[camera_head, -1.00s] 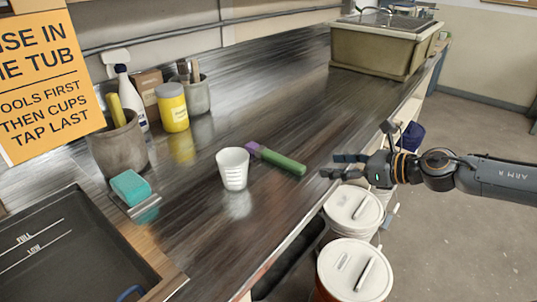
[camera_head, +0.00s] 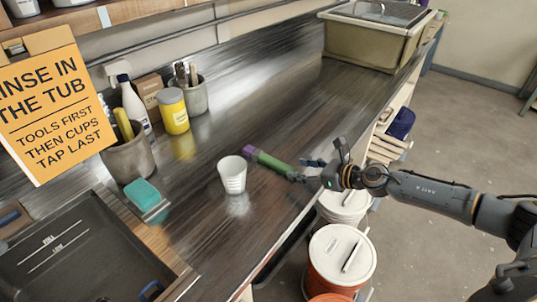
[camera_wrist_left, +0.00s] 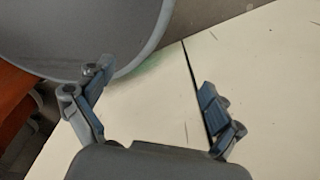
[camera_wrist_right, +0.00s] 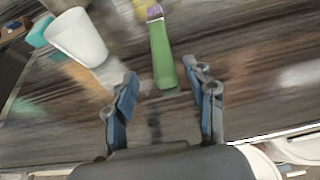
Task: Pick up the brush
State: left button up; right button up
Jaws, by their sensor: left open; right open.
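The brush, with a green handle and purple head, lies on the dark counter to the right of a white cup (camera_head: 232,174) in the head view (camera_head: 269,161). In the right wrist view the brush (camera_wrist_right: 162,55) lies ahead, its handle end pointing toward the gap between my fingers. My right gripper (camera_head: 303,170) is open and empty, close to the handle end at the counter's front edge; it also shows in the right wrist view (camera_wrist_right: 160,90). My left gripper (camera_wrist_left: 155,88) is open and empty in the left wrist view, in front of pale panels and a grey round shape.
The cup (camera_wrist_right: 78,37) stands close beside the brush. Lidded buckets (camera_head: 340,255) stand below the counter edge. A yellow jar (camera_head: 173,111), a grey pot (camera_head: 128,148) and a teal sponge (camera_head: 142,193) sit at left. A tub (camera_head: 370,42) is at the far end.

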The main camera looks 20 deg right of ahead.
aim_at(288, 168)
jog(key=x, duration=0.5)
jog(key=shift+w+f, duration=0.3)
jog(key=shift+w, duration=0.05)
jog(key=shift+s, duration=0.15)
jog(key=shift+c, duration=0.2)
grip_shut()
